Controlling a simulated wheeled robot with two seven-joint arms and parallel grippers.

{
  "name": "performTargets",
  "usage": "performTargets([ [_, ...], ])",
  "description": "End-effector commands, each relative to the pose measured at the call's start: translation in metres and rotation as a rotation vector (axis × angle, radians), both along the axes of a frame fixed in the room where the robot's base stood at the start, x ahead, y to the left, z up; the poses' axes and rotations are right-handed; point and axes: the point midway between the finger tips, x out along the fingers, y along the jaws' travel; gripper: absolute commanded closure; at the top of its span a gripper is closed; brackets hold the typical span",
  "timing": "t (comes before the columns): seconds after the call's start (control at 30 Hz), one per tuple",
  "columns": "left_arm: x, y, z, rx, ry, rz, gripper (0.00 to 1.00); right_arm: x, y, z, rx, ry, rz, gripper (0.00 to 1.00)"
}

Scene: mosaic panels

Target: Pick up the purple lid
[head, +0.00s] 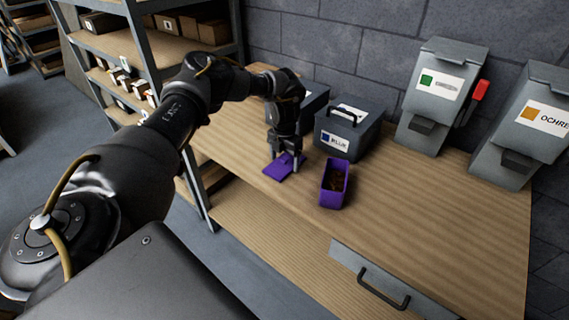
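The purple lid (280,171) lies flat on the wooden workbench, towards its left end. My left gripper (284,157) points down right over the lid, with its two fingers apart and their tips at or just above it. The gripper hides part of the lid, and I cannot tell whether the fingers touch it. The open purple box (334,187) stands just right of the lid, with dark brown contents inside. My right gripper is not in view.
A grey box labelled in blue (345,131) stands behind the purple box, with another dark box (312,101) beside it. Grey dispensers with green (436,95) and ochre (528,125) labels stand at the back right. The bench front right is clear. Shelves (150,50) stand left.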

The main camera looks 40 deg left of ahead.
Motion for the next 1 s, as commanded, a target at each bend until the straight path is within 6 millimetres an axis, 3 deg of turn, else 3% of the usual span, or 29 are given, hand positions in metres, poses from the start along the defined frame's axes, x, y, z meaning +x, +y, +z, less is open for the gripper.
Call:
performTargets([
  [0.03, 0.0, 0.0, 0.0, 0.0, 0.0, 0.0, 0.27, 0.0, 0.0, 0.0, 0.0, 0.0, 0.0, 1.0],
  [0.23, 0.0, 0.0, 0.0, 0.0, 0.0, 0.0, 0.51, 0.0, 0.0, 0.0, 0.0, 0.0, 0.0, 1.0],
  [0.63, 0.001, 0.0, 0.009, 0.0, -0.003, 0.0, 0.51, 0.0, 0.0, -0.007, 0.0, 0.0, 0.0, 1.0],
  [0.77, 0.002, 0.0, 0.028, -0.002, -0.006, 0.0, 0.51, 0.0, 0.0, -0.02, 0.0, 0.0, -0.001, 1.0],
  [1.0, -0.012, -0.046, 0.084, -0.002, -0.006, -0.008, 0.51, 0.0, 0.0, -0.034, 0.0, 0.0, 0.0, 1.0],
])
